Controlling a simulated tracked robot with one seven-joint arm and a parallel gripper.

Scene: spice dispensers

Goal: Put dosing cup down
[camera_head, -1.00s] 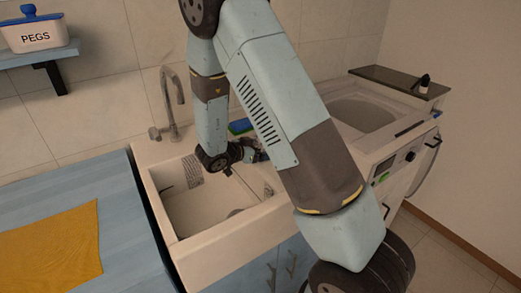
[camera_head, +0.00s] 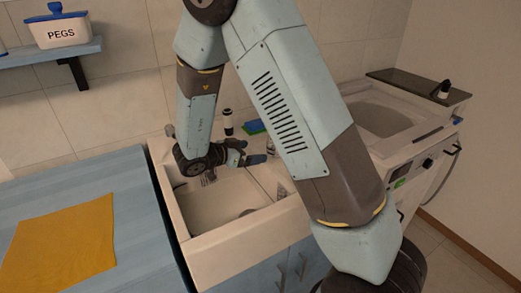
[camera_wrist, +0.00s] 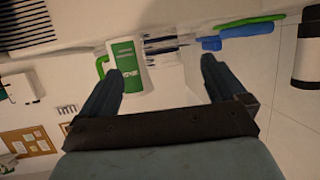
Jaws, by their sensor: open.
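My gripper (camera_head: 258,155) is low over the right back part of the sink, pointing right. Its two fingers stand wide apart in the wrist view (camera_wrist: 160,80), with nothing clasped between them. Beyond the left finger there, a white, cup-like container (camera_wrist: 127,62) shows a green label and a green handle. I cannot tell for sure that it is the dosing cup. In the head view I cannot make out this container.
The sink (camera_head: 222,248) has pale walls. A green and blue sponge (camera_head: 253,127) and a white container with black parts (camera_head: 228,122) are behind it. A blue counter (camera_head: 140,215) with a yellow cloth (camera_head: 60,248) is left. A small bottle (camera_head: 443,90) stands at right.

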